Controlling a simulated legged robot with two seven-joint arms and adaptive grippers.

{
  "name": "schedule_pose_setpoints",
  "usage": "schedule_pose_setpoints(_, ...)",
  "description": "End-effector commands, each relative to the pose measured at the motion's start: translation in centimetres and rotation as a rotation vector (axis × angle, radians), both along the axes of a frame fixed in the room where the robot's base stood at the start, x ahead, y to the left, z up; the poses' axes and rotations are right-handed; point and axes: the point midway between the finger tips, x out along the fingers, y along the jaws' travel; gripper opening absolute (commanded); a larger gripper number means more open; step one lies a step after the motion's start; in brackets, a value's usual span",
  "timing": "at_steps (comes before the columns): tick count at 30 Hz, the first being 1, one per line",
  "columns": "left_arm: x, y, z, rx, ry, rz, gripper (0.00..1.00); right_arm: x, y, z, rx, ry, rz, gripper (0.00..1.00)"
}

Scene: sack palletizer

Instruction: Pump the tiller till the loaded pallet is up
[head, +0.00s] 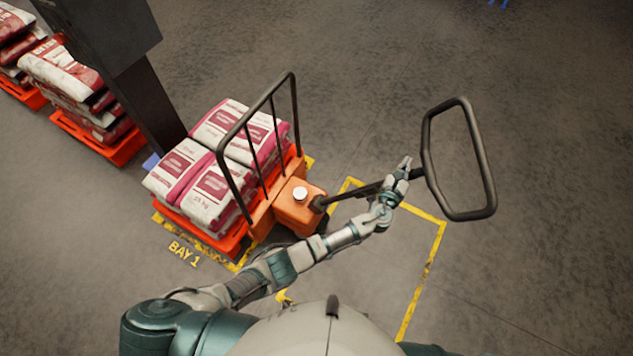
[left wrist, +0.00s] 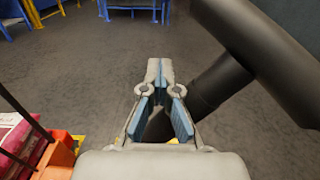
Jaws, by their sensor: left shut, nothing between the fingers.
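The orange pallet truck (head: 298,212) stands with its dark tiller leaning out to the right, ending in a black loop handle (head: 481,150). Its red-orange pallet (head: 222,243) carries several white-and-maroon sacks (head: 210,197). I cannot tell how high the pallet is off the floor. My left gripper (head: 404,168) is shut and empty, beside the tiller shaft just left of the loop. In the left wrist view, its fingertips (left wrist: 160,68) meet, and the thick black tiller (left wrist: 262,60) crosses on the right and passes behind the fingers. Whether they touch is unclear. My right gripper is not in view.
A black rail frame (head: 293,95) rises from the truck. A dark post (head: 145,105) stands behind the sacks, and more loaded red pallets (head: 110,150) stand at upper left. Yellow floor lines (head: 428,270) mark the bay. The floor at right is clear.

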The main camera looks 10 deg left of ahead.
Motion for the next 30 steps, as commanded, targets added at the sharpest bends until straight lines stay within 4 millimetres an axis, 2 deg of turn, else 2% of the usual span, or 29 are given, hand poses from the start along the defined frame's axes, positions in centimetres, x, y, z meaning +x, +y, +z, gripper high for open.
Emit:
schedule_pose_setpoints(1, -0.2, -0.5, -0.2, -0.003, -0.001, -0.005, 0.00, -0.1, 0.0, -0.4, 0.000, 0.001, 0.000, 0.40)
schedule_pose_setpoints(9, -0.3, -0.5, 0.1, -0.004, -0.002, -0.005, 0.00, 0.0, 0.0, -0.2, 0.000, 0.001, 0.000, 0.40)
schedule_pose_setpoints(12, -0.4, -1.0, -0.3, -0.004, -0.002, -0.006, 0.00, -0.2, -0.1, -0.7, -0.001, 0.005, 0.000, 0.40)
schedule_pose_setpoints(17, -1.4, -3.3, -2.6, -0.003, 0.003, -0.008, 0.00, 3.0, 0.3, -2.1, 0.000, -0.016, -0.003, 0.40)
schedule_pose_setpoints(19, -1.2, -3.1, -2.0, -0.001, 0.001, -0.005, 0.00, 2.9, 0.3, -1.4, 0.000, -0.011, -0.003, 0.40)
schedule_pose_setpoints(22, -0.8, -2.3, -1.2, 0.001, -0.001, -0.003, 0.00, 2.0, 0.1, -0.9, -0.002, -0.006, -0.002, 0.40)
schedule_pose_setpoints(25, -0.2, -0.5, 0.0, 0.002, -0.003, -0.001, 0.00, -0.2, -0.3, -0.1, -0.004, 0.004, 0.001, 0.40)
schedule_pose_setpoints(30, 1.3, 3.1, 1.9, 0.000, -0.003, -0.001, 0.00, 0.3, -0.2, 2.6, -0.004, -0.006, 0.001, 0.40)
